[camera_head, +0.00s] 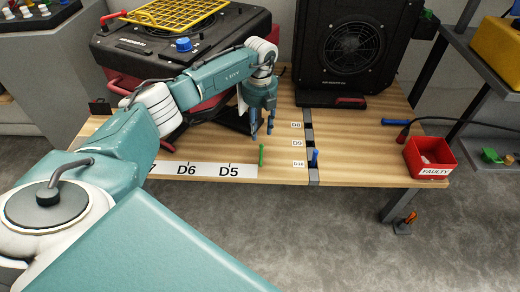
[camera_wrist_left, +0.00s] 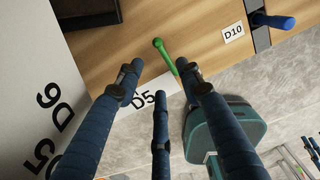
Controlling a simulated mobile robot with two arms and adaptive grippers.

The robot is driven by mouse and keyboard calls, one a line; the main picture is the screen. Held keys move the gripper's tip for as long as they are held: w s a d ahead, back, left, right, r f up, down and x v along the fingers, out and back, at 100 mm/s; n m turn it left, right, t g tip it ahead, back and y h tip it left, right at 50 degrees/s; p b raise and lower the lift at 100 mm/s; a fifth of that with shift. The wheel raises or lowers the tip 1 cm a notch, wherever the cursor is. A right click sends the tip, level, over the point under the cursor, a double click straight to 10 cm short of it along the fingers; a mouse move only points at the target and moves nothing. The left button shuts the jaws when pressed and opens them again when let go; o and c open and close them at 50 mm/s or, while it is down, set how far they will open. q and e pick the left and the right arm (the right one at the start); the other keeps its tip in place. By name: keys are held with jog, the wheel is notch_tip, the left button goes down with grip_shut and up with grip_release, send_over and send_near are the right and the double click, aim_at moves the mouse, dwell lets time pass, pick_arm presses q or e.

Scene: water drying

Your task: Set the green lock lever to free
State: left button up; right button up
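The green lock lever (camera_head: 261,155) stands at the front edge of the wooden workbench, just right of the D5 label. In the left wrist view the green lever (camera_wrist_left: 165,55) shows as a thin rod with a rounded end. My left gripper (camera_head: 262,130) is above the bench, a little behind the lever. Its blue fingers (camera_wrist_left: 160,95) are spread apart with nothing between them, and the lever shows beyond their tips, apart from them. Whether the lever is locked or free cannot be told.
A blue lever (camera_head: 314,158) stands beside the D10 label (camera_head: 298,163). A black fan unit (camera_head: 352,50) and a black-and-red case (camera_head: 130,45) stand at the back. A red FAULTY bin (camera_head: 429,158) sits at the right, near a cable. Bench between D10 and bin is clear.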

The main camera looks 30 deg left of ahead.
aim_at(261, 155)
pick_arm(q)
notch_tip(261, 155, down, 8)
jog(key=shift+d+r+b, duration=0.1)
jog(key=shift+b, duration=0.7)
jog(key=shift+f, duration=0.7)
pick_arm(e)
jog(key=v, duration=0.3)
jog(key=shift+r, duration=0.15)
pick_arm(q)
grip_shut()
